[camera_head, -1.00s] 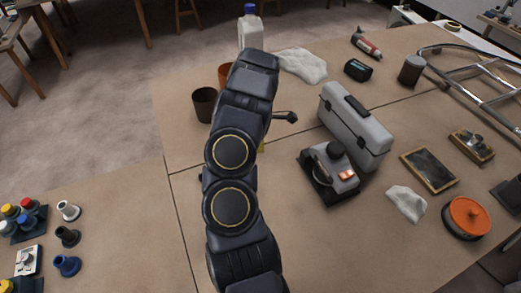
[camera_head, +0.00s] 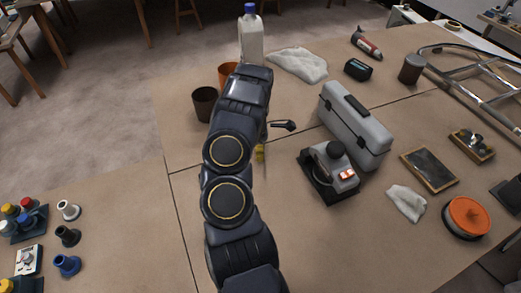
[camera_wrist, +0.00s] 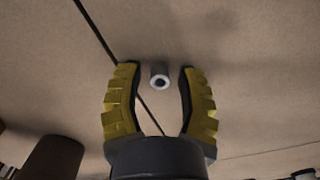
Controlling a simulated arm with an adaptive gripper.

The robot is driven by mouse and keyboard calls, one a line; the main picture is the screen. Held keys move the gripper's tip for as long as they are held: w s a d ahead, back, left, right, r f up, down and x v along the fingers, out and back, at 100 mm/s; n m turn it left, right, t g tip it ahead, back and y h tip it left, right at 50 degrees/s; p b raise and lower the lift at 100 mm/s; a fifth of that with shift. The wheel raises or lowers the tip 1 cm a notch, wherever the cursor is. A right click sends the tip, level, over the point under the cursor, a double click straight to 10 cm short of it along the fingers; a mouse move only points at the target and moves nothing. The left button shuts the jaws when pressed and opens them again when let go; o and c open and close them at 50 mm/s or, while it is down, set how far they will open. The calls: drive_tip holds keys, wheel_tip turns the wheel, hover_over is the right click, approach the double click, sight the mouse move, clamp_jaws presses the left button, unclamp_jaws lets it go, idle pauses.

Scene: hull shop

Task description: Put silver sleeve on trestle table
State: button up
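The silver sleeve (camera_wrist: 160,79) is a short grey tube with a dark bore, seen end-on in the wrist view. It lies between the tips of my gripper (camera_wrist: 157,70), with a visible gap on each side. The yellow ridged fingers are spread apart. Whether the sleeve touches the tabletop cannot be told. In the head view my arm hides the sleeve; only a bit of a yellow finger of my gripper (camera_head: 260,153) shows beside the arm. The trestle table (camera_head: 290,240) is a wide tan top with dark seams, under my arm.
A brown cup (camera_head: 204,103), an orange cup (camera_head: 228,74) and a white bottle (camera_head: 250,38) stand behind my arm. A grey toolbox (camera_head: 352,125) and a grey device (camera_head: 330,172) stand to the right. Pegs and sleeves (camera_head: 67,236) stand at left. The front middle is clear.

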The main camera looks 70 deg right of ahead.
wheel_tip(320, 180, up, 12)
drive_tip(key=shift+w+a+r, duration=0.15)
drive_tip(key=shift+w, duration=0.15)
drive_tip(key=w+a+r, duration=0.9)
drive_tip(key=w+a, duration=0.2)
drive_tip(key=a, duration=0.3)
drive_tip(key=a+r+y, duration=0.1)
drive_tip(key=a+r, duration=0.2)
drive_tip(key=a, duration=0.5)
drive_tip(key=a+r, duration=0.4)
drive_tip(key=a, duration=0.5)
drive_tip(key=s+a+r+m+g, duration=0.1)
drive_tip(key=s+a+r+m, duration=0.1)
drive_tip(key=s+a, duration=1.2)
drive_tip(key=s+m, duration=0.1)
drive_tip(key=s, duration=0.3)
drive_tip(key=shift+s+a+m+h, duration=0.25)
drive_tip(key=shift+a+m+h, duration=0.05)
drive_tip(key=shift+m+h, duration=0.1)
